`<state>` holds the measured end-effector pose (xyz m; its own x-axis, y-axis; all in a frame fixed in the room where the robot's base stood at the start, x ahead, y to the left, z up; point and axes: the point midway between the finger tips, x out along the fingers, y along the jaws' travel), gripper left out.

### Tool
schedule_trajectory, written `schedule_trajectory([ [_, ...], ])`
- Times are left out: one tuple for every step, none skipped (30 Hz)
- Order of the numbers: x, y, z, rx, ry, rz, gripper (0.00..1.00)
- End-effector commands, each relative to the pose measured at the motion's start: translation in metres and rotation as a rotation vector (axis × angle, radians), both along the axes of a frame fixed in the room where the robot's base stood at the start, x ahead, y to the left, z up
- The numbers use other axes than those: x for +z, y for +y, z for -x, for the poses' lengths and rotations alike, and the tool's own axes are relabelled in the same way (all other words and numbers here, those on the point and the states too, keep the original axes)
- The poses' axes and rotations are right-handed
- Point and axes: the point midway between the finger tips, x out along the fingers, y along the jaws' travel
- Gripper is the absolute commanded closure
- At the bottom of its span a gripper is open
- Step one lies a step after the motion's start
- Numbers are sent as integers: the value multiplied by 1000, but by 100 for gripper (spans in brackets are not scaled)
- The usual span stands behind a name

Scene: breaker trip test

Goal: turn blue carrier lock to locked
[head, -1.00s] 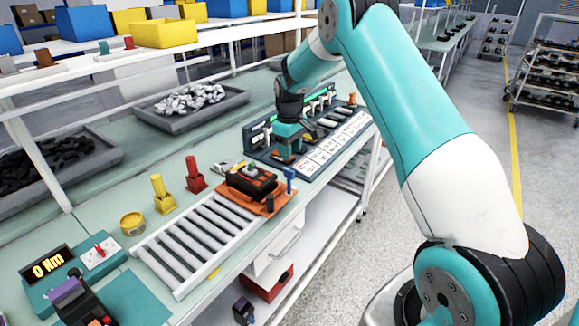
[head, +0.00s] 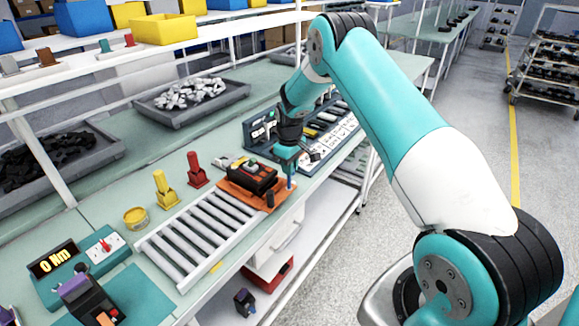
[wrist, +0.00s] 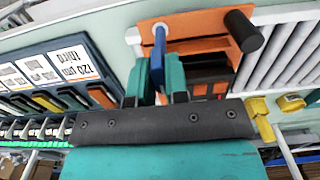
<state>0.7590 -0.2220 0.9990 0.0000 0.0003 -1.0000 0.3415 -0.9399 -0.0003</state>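The blue carrier lock (head: 290,182) is an upright blue lever at the right edge of the orange carrier (head: 226,187). A dark breaker block (head: 252,177) sits on the carrier. My gripper (head: 287,156) is just above the lock, pointing down. In the wrist view, my gripper (wrist: 158,82) has its two teal fingers apart, with the blue lock (wrist: 159,45) in line with the gap between them. I cannot tell whether a finger touches it. The lock's lower part is partly hidden by the fingers.
A black post (head: 270,199) stands on the carrier close to the lock. A roller conveyor (head: 200,235) lies to the left. A panel with labelled cards (head: 335,135) is behind my gripper. Red (head: 197,170) and yellow (head: 164,190) stands are to the left.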

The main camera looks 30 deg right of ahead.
Motion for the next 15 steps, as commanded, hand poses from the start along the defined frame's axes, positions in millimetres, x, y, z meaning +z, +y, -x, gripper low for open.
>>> schedule_trajectory([
  [0,0,0,0,0,0,100],
  [0,0,0,0,0,0,100],
  [0,0,0,-1,0,0,100],
  [0,0,0,-2,0,0,100],
  [0,0,0,-3,0,0,100],
  [0,0,0,-6,0,0,100],
  [0,0,0,-10,0,0,100],
  [0,0,0,-16,0,0,100],
  [0,0,0,-25,0,1,100],
  [-1,0,0,-32,0,1,100],
  [-1,0,0,-43,0,1,100],
  [-1,0,0,-59,0,1,100],
  [-1,0,0,-73,0,1,100],
  [-1,0,0,-89,-1,1,100],
  [-1,0,0,-113,-1,1,100],
])
